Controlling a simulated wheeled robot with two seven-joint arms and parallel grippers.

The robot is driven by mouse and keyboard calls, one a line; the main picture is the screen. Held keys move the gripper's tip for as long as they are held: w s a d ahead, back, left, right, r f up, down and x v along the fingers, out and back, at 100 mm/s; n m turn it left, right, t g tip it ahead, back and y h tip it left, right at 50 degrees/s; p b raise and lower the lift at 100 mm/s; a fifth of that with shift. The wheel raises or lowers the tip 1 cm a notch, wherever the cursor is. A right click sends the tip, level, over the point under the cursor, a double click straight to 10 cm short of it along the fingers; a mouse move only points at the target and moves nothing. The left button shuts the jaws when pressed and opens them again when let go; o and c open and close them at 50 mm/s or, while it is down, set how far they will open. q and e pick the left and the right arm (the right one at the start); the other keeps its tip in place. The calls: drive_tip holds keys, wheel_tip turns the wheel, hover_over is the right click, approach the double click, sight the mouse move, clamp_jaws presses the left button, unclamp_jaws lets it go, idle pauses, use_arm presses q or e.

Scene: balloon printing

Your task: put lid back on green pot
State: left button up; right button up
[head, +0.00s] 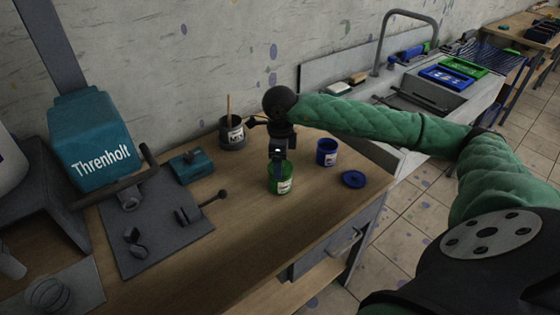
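The green pot (281,184), with a pale label, stands upright on the wooden worktop. My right gripper (278,158) points down directly over the pot, with its fingertips at the rim. The fingers hide part of the pot's top. I cannot tell whether they are open or shut, or whether they hold anything. I cannot make out a separate green lid. My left gripper is not in view.
A blue pot (327,153) stands to the right, with a blue lid (353,180) lying nearby. A dark pot (233,133) with a stick stands behind left. A teal machine (95,145) and grey plate (150,230) fill the left. The front worktop (270,240) is clear.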

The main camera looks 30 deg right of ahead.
drive_tip(key=shift+b, duration=0.85)
idle(1.5)
drive_tip(key=shift+f+b, duration=0.2)
drive_tip(key=shift+b, duration=0.7)
idle(1.2)
idle(0.4)
drive_tip(key=o, duration=1.1)
drive_tip(key=shift+c, duration=0.2)
drive_tip(key=shift+r, duration=0.15)
drive_tip(key=shift+r+p, duration=0.95)
drive_tip(key=shift+r, duration=2.45)
